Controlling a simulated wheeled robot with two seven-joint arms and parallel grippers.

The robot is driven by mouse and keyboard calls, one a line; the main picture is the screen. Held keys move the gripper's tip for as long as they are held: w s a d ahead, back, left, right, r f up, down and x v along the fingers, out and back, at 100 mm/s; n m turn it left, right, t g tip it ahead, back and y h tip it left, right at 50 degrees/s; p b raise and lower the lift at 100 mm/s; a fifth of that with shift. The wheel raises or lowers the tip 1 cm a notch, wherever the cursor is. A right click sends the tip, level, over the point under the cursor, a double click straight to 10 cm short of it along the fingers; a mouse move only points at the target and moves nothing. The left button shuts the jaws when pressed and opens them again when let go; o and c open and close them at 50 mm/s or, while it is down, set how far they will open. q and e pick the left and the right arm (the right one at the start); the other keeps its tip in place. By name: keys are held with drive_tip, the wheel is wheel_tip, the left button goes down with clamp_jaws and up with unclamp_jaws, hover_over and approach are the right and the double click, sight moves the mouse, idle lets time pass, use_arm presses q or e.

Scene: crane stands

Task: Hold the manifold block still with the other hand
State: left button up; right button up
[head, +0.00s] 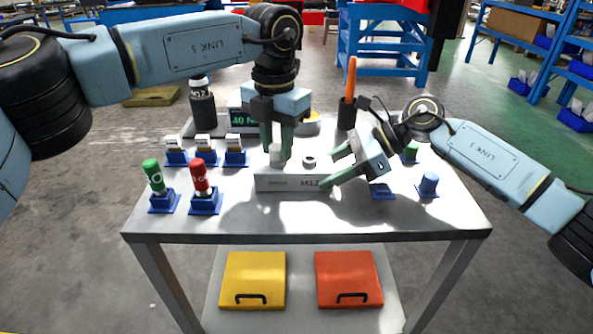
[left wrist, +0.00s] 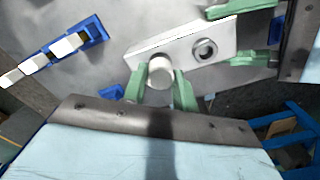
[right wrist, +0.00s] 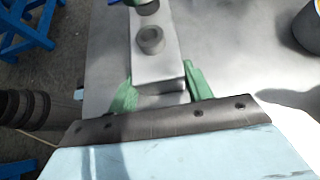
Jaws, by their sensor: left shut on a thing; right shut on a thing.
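The manifold block (head: 285,184) is a light grey bar marked M12 lying near the middle of the table. A ringed port (head: 309,162) stands on its top; it also shows in the left wrist view (left wrist: 205,48). My left gripper (head: 277,152) points down and is shut on a pale cylindrical plug (head: 275,154) at the block's left end. I cannot tell how deep the plug sits. My right gripper (head: 338,168) comes in from the right and is shut on the block's right end; its green fingers flank the block in the right wrist view (right wrist: 160,90).
Green (head: 153,175) and red (head: 199,178) capped bottles stand in blue holders at front left. Blue holders with white-topped pieces (head: 204,150) are behind them. A blue piece (head: 428,185) stands at right. A dark cup with an orange tool (head: 348,108) and a display (head: 242,119) are at the back.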

use_arm(q)
drive_tip(key=shift+r, duration=0.15)
drive_tip(key=n, duration=0.4)
drive_tip(key=shift+n, duration=0.6)
drive_tip(key=n, duration=0.2)
drive_tip(key=shift+n, duration=1.6)
